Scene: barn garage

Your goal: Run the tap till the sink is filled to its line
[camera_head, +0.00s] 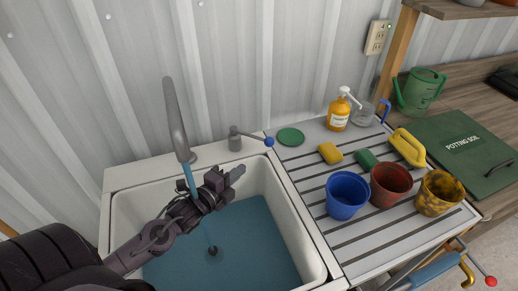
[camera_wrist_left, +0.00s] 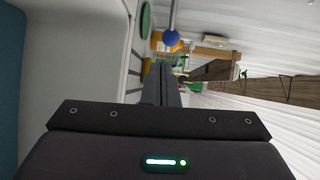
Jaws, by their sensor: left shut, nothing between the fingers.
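The white sink (camera_head: 125,215) holds blue water (camera_head: 250,235) over its floor, with a dark drain (camera_head: 212,251) visible through it. The grey tap spout (camera_head: 175,120) stands over the sink and a blue stream (camera_head: 188,178) falls from it. The tap lever (camera_head: 252,136) on the back rim points right and ends in a blue knob (camera_head: 269,142). The knob also shows beyond my fingers in the left wrist view (camera_wrist_left: 171,38). My left gripper (camera_head: 238,171) is shut and empty over the sink, apart from the lever. My arm hides part of the stream and sink. I cannot make out the fill line.
On the ribbed drainboard (camera_head: 310,185) right of the sink stand a blue cup (camera_head: 347,195), a red-brown cup (camera_head: 390,185), a yellow stained cup (camera_head: 439,193), a soap bottle (camera_head: 339,112) and a yellow sponge (camera_head: 330,153). A green disc (camera_head: 291,137) lies near the knob.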

